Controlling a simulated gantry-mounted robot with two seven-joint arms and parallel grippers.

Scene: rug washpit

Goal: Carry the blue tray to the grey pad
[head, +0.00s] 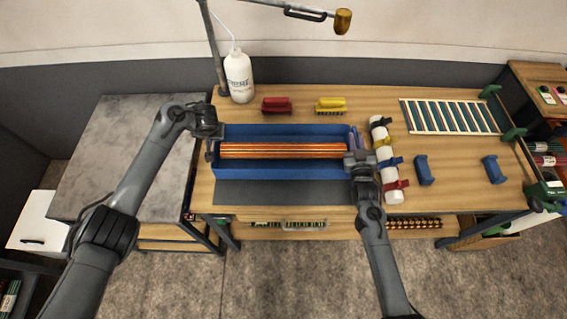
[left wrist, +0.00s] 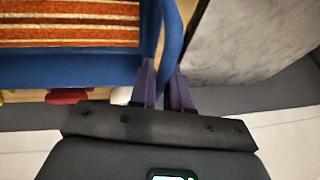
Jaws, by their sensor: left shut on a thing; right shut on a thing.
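The blue tray (head: 285,168) stretches across the left half of the wooden table, with an orange-and-red striped textile (head: 285,150) lying in it. The dark grey pad (head: 285,193) lies along the front of the table, right in front of the tray in the picture. My left gripper (head: 210,152) is at the tray's left end; in the left wrist view its purple fingers (left wrist: 164,85) are shut on the tray's blue end (left wrist: 168,35). My right gripper (head: 356,148) is shut at the tray's right end, its grip partly hidden. I cannot tell whether the tray is lifted.
A white bottle (head: 239,77), a red brush (head: 277,105) and a yellow brush (head: 330,105) stand behind the tray. A white roll with coloured straps (head: 387,160) lies close on the right, then blue holders (head: 424,170) and a striped rack (head: 450,117). A grey-topped table (head: 125,150) adjoins the left.

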